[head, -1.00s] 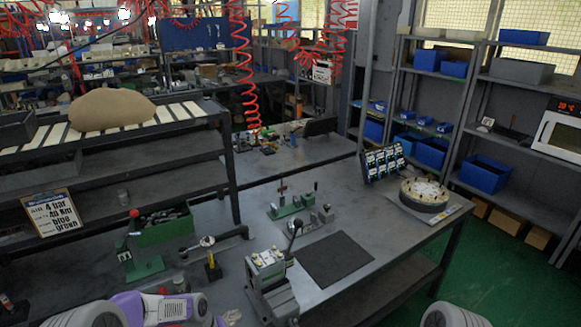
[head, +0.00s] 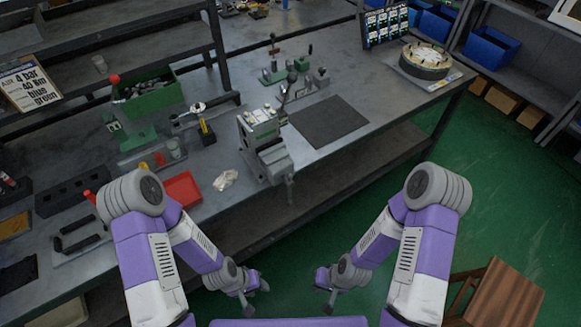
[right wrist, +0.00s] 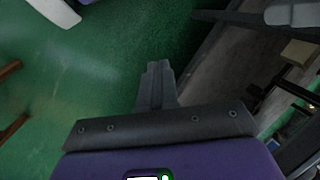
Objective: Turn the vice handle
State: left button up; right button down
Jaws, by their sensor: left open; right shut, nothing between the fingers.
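The grey vice (head: 268,160) stands at the front edge of the workbench, with light parts on top of its jaws. A thin bar (head: 291,190) hangs at its front end, over the bench edge. A lever with a dark knob (head: 283,91) rises behind the vice; I cannot tell whether it belongs to it. My left gripper (head: 257,297) is open and empty, low in front of the bench and below the vice. My right gripper (head: 328,307) is shut and empty, also low and to the right. Its closed fingers (right wrist: 155,82) show in the right wrist view. Neither gripper touches the vice.
A dark mat (head: 330,122) lies right of the vice. A red tray (head: 182,189) and a crumpled cloth (head: 226,180) lie left of it. A green bin (head: 152,96) stands further back. A wooden chair (head: 497,293) is at lower right; green floor (head: 480,200) is clear beyond the bench.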

aim_at(287, 178)
jog(key=z, duration=0.55)
jog(key=k, duration=1.3)
jog(key=u, duration=0.35)
jog(key=i, duration=1.6)
jog(key=z, duration=0.5)
